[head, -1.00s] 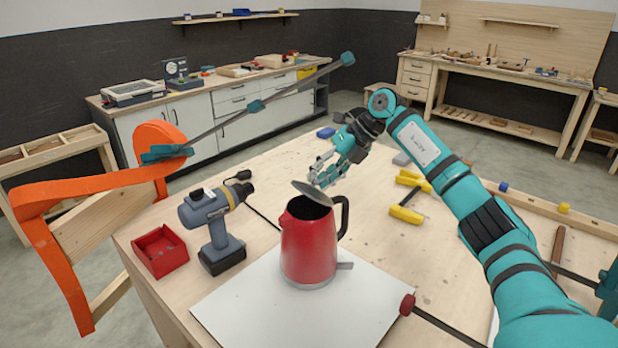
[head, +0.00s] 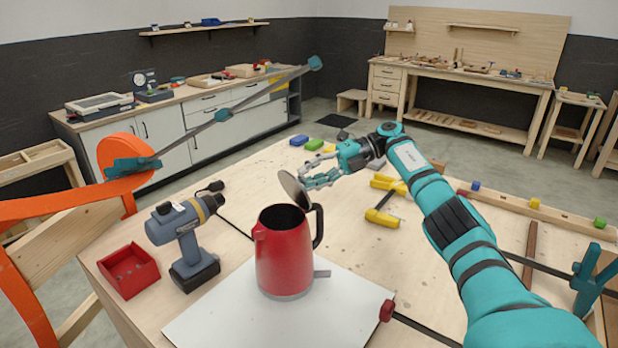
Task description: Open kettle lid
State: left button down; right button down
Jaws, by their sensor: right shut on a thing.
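The red kettle (head: 284,255) stands upright on a white board on the workbench, its black handle on the right and its mouth open and dark. The round grey lid (head: 294,189) is tilted steeply up at the back right of the kettle's rim. My right gripper (head: 308,180) is at the lid's right side, shut on the lid; the exact finger contact is small and hard to make out. My left gripper is not in view.
A grey cordless drill (head: 186,240) and a red bin (head: 129,270) stand left of the kettle. Yellow clamps (head: 383,212) lie to the right. The white board (head: 235,318) has bare room in front. An orange chair form (head: 60,215) with a long clamp is at far left.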

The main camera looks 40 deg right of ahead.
dwell(0.4)
jog(key=c, duration=1.1)
grip_release()
notch_tip(320, 180, up, 10)
jog(key=shift+f, duration=0.1)
